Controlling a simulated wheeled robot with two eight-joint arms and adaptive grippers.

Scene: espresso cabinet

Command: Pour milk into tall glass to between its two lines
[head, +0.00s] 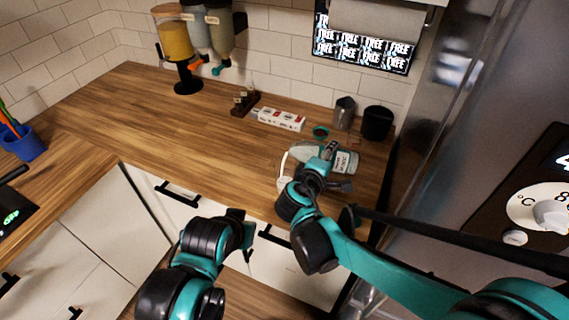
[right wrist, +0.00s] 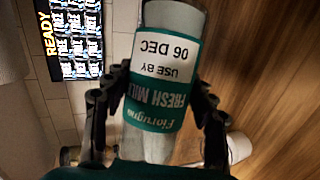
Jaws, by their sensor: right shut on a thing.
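My right gripper (head: 330,170) is shut around the milk bottle (head: 346,160), a clear bottle with a teal label. It lies tipped nearly level above the counter, its mouth end to the left. In the right wrist view the bottle (right wrist: 165,70) sits between both fingers (right wrist: 160,110), its label upside down. A thin white curve runs down from the bottle's left end to a small white patch (head: 284,184), which looks like milk in the tall glass. The glass's walls and lines cannot be made out. A white vessel (right wrist: 238,147) shows beside the right finger. My left gripper (head: 242,230) hangs before the cabinet front, fingers unclear.
A white and red box (head: 281,119), a dark wooden holder (head: 244,101), a grey metal jug (head: 344,113) and a black canister (head: 377,122) stand along the back. A dispenser (head: 175,45) is at back left, a blue cup (head: 22,143) far left. The counter's middle is clear.

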